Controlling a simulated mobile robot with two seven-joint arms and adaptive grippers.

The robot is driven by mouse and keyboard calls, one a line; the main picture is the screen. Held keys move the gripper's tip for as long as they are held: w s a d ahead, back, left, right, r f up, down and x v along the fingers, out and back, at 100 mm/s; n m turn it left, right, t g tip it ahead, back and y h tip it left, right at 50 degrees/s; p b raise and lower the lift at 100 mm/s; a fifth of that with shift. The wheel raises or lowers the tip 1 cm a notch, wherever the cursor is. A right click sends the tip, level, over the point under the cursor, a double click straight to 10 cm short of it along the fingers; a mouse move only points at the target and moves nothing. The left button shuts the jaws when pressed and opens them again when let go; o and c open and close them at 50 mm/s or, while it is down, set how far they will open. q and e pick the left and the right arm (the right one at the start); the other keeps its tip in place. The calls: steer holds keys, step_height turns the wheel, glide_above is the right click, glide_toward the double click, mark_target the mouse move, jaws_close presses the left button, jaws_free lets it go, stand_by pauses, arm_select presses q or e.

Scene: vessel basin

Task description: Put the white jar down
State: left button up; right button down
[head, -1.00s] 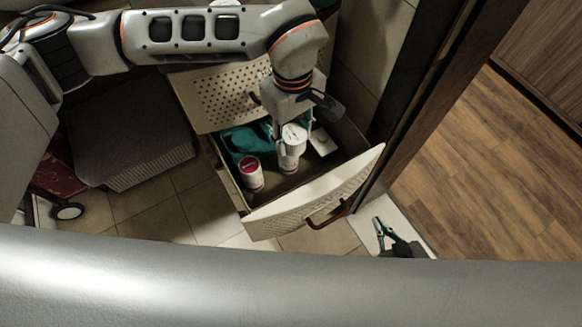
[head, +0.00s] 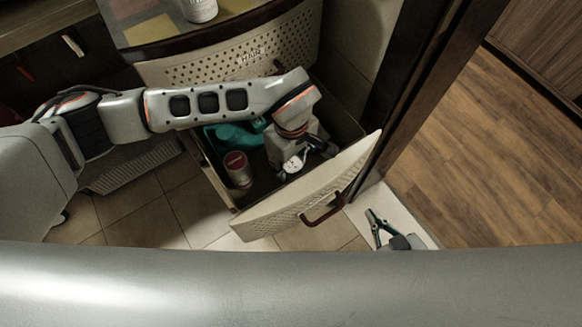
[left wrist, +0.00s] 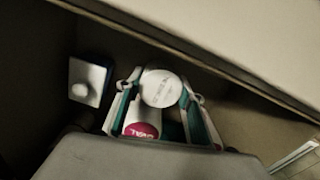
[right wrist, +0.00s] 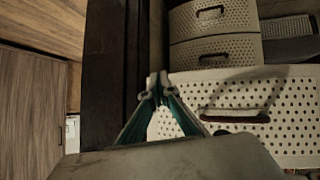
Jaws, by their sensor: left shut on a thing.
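The white jar (head: 293,166) is inside the open drawer (head: 270,221), largely hidden by my left gripper in the head view. My left gripper (left wrist: 160,86) is shut on the white jar, whose round white lid (left wrist: 161,89) shows between the fingers in the left wrist view. Whether the jar's base touches the drawer floor is hidden. My right gripper (right wrist: 158,82) is empty outside the drawer, its fingertips together in the right wrist view; it also shows low right in the head view (head: 374,220).
A jar with a red lid (head: 237,169) stands in the drawer, left of the white jar. A teal item (head: 235,134) lies behind it. A white box-like item (left wrist: 88,82) shows in the left wrist view. The drawer front (head: 330,178) is close to my left gripper.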

mark_target(291, 172)
arm_select(q)
steer(key=shift+f, duration=0.25)
step_height(291, 172, down, 4)
steer(key=shift+s+r+b, duration=0.15)
steer(key=shift+r+b, duration=0.05)
steer(key=shift+b, duration=0.4)
steer(key=shift+f, duration=0.3)
steer(key=shift+w+r, duration=0.15)
steer(key=shift+w, duration=0.05)
arm_select(e)
steer(key=shift+w+a+r, duration=0.15)
steer(key=shift+w+r, duration=0.05)
steer(key=shift+w, duration=0.2)
arm_select(q)
steer(key=o, duration=1.1)
arm_select(e)
steer(key=shift+s+f, duration=0.2)
